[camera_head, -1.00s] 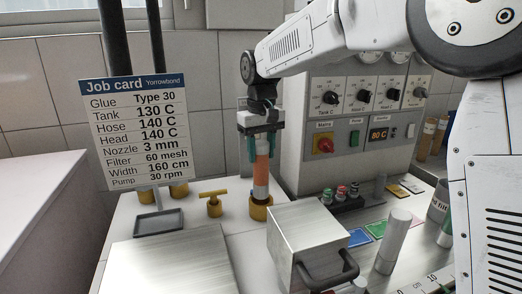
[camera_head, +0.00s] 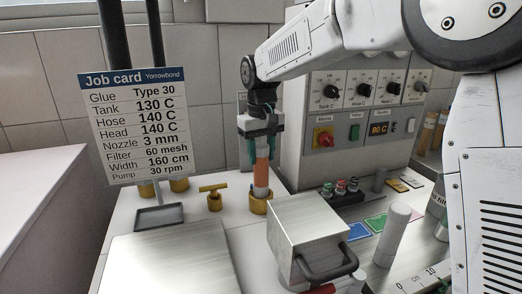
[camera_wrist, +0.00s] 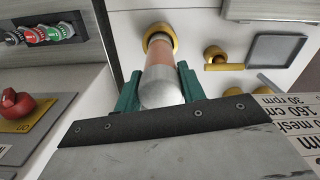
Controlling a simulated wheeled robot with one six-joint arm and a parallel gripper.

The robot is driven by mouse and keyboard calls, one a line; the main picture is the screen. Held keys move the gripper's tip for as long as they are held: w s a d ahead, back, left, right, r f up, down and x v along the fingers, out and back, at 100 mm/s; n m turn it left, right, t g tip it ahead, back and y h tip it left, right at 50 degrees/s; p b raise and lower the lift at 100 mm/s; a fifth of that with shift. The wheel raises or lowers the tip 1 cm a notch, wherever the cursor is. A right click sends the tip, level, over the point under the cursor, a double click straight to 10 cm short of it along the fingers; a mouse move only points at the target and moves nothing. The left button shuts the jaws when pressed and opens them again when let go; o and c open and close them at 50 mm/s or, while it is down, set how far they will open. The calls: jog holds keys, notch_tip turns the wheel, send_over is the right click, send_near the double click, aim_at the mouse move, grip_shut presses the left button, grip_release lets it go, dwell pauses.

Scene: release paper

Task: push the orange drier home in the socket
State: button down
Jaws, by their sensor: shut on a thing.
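My gripper (camera_head: 261,154), with green fingers, is shut on the drier's upper part, above the socket. In the wrist view the drier (camera_wrist: 163,62) runs away from the camera between my fingers (camera_wrist: 158,92). Its rounded grey near end faces me, and its far end is at the socket ring (camera_wrist: 160,31).
A metal box with a black handle (camera_head: 307,240) is close at the front right. The control cabinet (camera_head: 345,150) is behind right; the job card (camera_head: 137,125) is at left.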

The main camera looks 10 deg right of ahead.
aim_at(261, 162)
jog(key=shift+f, duration=1.6)
jog(key=c, duration=0.8)
grip_release()
jog(key=shift+o, duration=0.2)
jog(key=shift+r, duration=0.15)
notch_tip(261, 162, up, 8)
jog(key=shift+f, duration=0.25)
